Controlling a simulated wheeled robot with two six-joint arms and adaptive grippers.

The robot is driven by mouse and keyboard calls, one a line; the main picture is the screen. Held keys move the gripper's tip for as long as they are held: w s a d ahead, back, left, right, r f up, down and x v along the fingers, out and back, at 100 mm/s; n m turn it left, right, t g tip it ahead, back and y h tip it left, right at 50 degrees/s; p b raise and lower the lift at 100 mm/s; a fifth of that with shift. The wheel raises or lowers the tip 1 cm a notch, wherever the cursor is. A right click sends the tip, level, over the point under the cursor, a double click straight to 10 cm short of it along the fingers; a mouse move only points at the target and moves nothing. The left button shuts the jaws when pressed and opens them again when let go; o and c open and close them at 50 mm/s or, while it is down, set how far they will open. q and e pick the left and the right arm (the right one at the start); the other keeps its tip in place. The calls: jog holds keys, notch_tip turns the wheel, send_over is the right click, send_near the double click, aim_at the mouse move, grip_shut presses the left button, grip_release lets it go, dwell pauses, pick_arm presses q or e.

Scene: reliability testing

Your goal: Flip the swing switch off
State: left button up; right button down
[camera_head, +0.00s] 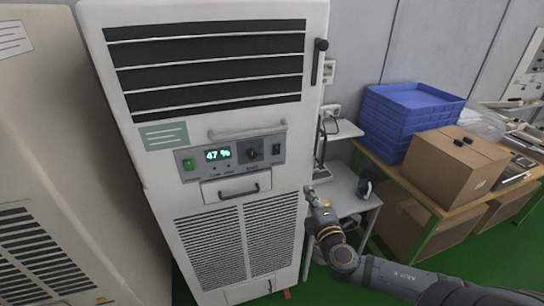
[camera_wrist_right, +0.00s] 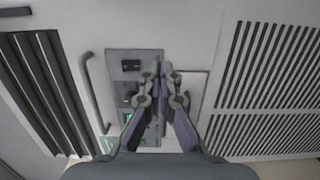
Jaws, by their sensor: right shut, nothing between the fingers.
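A white cabinet (camera_head: 250,190) carries a grey control panel (camera_head: 203,174) with a green display (camera_head: 218,154) reading about 47 %. The panel has a green switch (camera_head: 188,165) at its left, a round dark knob (camera_head: 252,153) and a small dark switch (camera_head: 276,150) at its right. The labels are too small to read, so I cannot tell which one is the swing switch or its position. My right gripper (camera_head: 309,191) is shut and empty near the cabinet's right edge. In the right wrist view its fingertips (camera_wrist_right: 162,68) overlap the panel, beside the dark switch (camera_wrist_right: 131,65), and hide part of it.
A handle (camera_head: 245,131) juts out above the panel and a drawer handle (camera_head: 239,193) below it. Louvred vents cover the cabinet above and below. At the right stand a small grey table (camera_head: 345,187), blue crates (camera_head: 405,112) and a cardboard box (camera_head: 450,165) on a bench.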

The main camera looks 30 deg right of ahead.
pick_arm(q)
jog(key=shift+s+d+f, duration=0.15)
jog(key=shift+s, duration=0.2)
pick_arm(e)
jog(key=a+r+n+t+y, duration=0.1)
jog(key=a+r+t, duration=0.1)
jog(key=a+r, duration=0.3)
jog(key=shift+s+r+y, duration=0.2)
jog(key=shift+y, duration=0.2)
jog(key=shift+w, duration=0.1)
jog(key=b, duration=0.3)
send_near(277, 147)
jog(key=p+x, duration=0.2)
jog(key=x, duration=0.3)
jog(key=shift+w+r, duration=0.1)
jog(key=shift+w, duration=0.3)
pick_arm(q)
jog(key=shift+w+p, duration=0.1)
jog(key=shift+p, duration=0.25)
pick_arm(e)
jog(key=shift+w+d, duration=0.15)
jog(key=shift+w, duration=0.4)
